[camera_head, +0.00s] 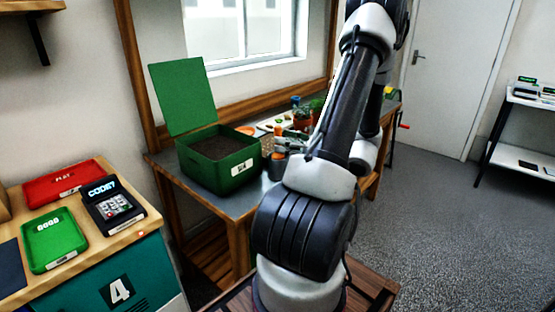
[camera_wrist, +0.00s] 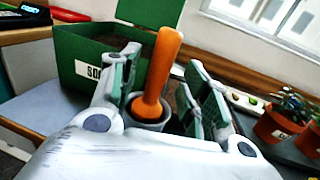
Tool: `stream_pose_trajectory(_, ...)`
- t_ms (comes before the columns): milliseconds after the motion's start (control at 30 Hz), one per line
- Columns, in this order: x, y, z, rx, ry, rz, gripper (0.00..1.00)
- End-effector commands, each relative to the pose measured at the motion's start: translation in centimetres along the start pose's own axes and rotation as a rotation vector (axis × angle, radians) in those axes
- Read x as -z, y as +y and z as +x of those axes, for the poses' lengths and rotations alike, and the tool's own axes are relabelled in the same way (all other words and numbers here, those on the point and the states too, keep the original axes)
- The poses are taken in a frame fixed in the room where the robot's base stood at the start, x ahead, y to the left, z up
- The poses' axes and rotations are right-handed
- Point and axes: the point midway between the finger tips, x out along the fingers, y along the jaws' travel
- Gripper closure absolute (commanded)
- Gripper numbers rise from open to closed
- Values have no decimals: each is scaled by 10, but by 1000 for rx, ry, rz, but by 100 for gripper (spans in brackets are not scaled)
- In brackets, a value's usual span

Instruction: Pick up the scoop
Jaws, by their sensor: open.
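The scoop (camera_wrist: 163,70) shows as an orange handle standing up, slightly tilted, out of a grey cup (camera_wrist: 150,118) in the wrist view. Its lower end is hidden inside the cup. My gripper (camera_wrist: 162,62) is open, with one green-padded finger on each side of the handle. I cannot tell whether either finger touches it. In the head view my gripper (camera_head: 291,140) is low over the table, partly hidden by my arm, beside the cup (camera_head: 277,167).
A green soil box (camera_head: 218,175) with its lid raised stands left of the cup. Potted plants (camera_wrist: 272,128) stand to the right, near the window. A side counter (camera_head: 90,255) holds a green tray (camera_head: 52,240), a red tray (camera_head: 62,182) and a keypad device (camera_head: 114,205).

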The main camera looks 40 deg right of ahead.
Motion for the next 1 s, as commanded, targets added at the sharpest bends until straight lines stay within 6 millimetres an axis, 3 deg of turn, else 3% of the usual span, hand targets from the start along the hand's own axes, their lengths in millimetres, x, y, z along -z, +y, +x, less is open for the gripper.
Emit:
stream_pose_trajectory(200, 0, 2, 30, -3, 1, 0, 54)
stream_pose_trajectory(467, 0, 1, 33, -1, 1, -1, 54)
stream_pose_trajectory(700, 0, 1, 32, -1, 1, -1, 97)
stream_pose_trajectory(1000, -1, 1, 32, -1, 1, -1, 100)
